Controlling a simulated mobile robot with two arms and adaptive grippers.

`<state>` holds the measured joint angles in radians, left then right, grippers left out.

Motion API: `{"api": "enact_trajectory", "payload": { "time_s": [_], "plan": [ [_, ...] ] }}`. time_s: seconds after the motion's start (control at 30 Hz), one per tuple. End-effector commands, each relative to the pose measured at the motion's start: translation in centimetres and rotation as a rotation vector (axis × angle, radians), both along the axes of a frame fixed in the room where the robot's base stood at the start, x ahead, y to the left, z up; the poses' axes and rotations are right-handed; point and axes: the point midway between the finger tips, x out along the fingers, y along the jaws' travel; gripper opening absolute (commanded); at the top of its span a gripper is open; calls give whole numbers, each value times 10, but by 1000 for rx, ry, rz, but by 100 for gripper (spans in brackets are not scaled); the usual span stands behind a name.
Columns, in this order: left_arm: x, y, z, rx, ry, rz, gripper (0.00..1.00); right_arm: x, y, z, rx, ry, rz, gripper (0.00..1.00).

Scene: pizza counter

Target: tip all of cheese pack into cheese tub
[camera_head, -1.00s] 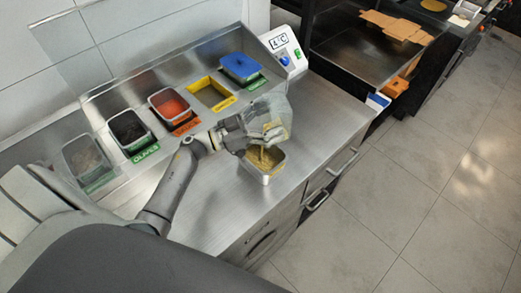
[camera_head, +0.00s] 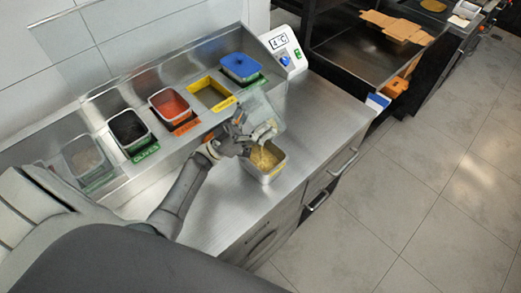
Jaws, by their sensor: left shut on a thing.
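The cheese tub (camera_head: 264,172) is a metal tub on the steel counter, with yellow shredded cheese inside. My left gripper (camera_head: 250,137) is shut on the clear cheese pack (camera_head: 266,113), just above the tub's far left side. The pack is tilted with its mouth toward the tub, and a thin stream of cheese falls from it into the tub. How much cheese is still in the pack is hard to tell. My right gripper is not in view.
Behind the tub, a sloped rail holds an empty yellow-framed slot (camera_head: 213,92), a blue-lidded tub (camera_head: 240,67), a red-filled tub (camera_head: 170,104), a dark olives tub (camera_head: 129,129) and a greyish tub (camera_head: 83,157). The counter (camera_head: 318,130) right of the tub is clear.

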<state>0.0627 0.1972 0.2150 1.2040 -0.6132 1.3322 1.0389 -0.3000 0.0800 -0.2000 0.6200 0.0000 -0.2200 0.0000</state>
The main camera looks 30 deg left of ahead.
Motion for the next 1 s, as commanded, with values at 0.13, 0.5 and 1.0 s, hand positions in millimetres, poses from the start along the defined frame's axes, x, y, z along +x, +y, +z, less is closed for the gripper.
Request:
{"api": "enact_trajectory", "payload": {
  "time_s": [0.13,0.5,1.0],
  "plan": [
    [-4,4,-2,-71,-69,0,53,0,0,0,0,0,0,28],
    [3,-4,1,65,58,1,53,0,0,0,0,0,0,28],
    [15,-15,-11,219,220,-1,53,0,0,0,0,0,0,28]
  ]
}}
